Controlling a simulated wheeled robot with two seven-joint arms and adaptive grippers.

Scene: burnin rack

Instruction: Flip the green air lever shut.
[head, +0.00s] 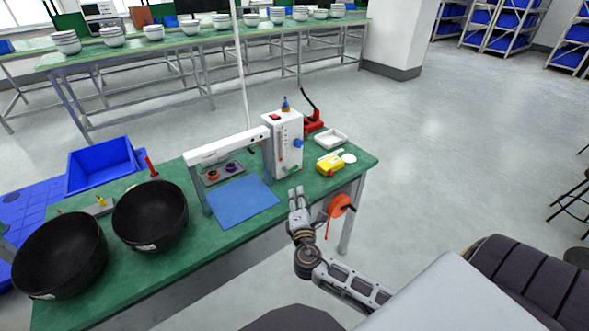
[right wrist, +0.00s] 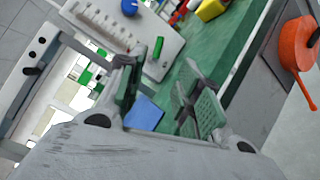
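The green air lever (head: 296,170) sits low on the front of a white control box (head: 283,145) on the green bench. In the right wrist view the green lever (right wrist: 158,47) stands out against the white box (right wrist: 120,35), beyond my fingertips. My right gripper (head: 297,192) is in front of the box, close to and just below the lever in the head view. In the right wrist view its fingers (right wrist: 163,85) are apart with nothing between them. I cannot tell from the head view whether it touches the lever. My left gripper is not in view.
A blue knob (head: 298,143) is above the lever. A blue mat (head: 241,201) lies left of the box. A yellow item (head: 329,164) and a white tray (head: 331,139) are right of it. An orange reel (head: 340,205) hangs at the bench edge. Black bowls (head: 150,215) stand left.

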